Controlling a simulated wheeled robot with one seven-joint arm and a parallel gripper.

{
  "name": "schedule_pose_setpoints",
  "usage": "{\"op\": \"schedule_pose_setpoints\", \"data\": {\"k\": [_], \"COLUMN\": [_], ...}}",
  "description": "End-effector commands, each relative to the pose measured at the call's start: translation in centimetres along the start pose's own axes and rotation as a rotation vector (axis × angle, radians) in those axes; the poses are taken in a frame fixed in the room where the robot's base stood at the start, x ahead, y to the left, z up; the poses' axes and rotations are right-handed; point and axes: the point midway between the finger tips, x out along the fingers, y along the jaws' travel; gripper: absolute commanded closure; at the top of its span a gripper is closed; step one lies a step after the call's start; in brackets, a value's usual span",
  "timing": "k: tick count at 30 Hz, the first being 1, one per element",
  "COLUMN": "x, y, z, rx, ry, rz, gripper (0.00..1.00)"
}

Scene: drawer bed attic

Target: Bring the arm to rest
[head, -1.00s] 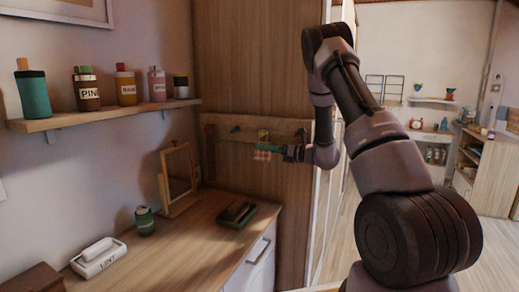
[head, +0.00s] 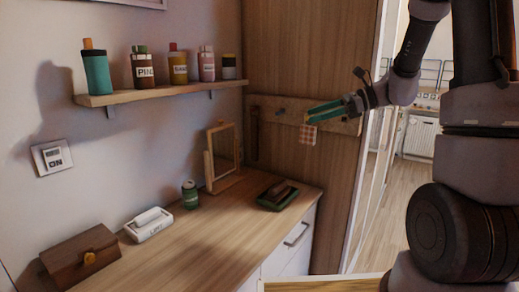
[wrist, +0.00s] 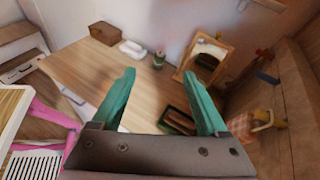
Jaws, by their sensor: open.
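My gripper (head: 330,109) has green fingers and is in the air in front of the wood panel, above the right part of the dresser. In the wrist view its two fingers (wrist: 165,100) stand apart with nothing between them. My arm reaches in from the right side of the head view. A checkered cloth (head: 308,134) hangs on the peg rail (head: 270,108) just behind and below the gripper; I cannot tell whether they touch.
The dresser top (head: 205,230) holds a wooden box (head: 82,256), a white lint holder (head: 148,225), a green jar (head: 190,194), a mirror (head: 222,160) and a dark green tray (head: 267,204). A shelf (head: 160,93) with several bottles is above. Open floor (head: 405,185) lies right.

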Motion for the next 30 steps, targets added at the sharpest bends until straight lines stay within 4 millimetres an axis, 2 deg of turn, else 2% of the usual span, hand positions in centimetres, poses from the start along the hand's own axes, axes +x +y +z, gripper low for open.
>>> {"op": "schedule_pose_setpoints", "data": {"k": [1, 6, 13, 18, 21, 25, 30], "x": [-0.3, -1.8, -5.4, -8.7, -10.3, -11.8, -12.5], "y": [2.0, 7.8, 13.5, 15.9, 16.7, 17.2, 17.4], "z": [1.4, 3.3, 4.1, 4.6, 5.0, 5.5, 5.8], "rx": [-0.095, -0.404, -0.844, -1.163, -1.312, -1.440, -1.499], "ry": [0.055, 0.263, 0.568, 0.803, 0.922, 1.029, 1.080], "rz": [0.033, 0.138, 0.233, 0.272, 0.282, 0.289, 0.294], "gripper": [0.23, 0.23, 0.23, 0.23, 0.23, 0.23, 0.23]}}
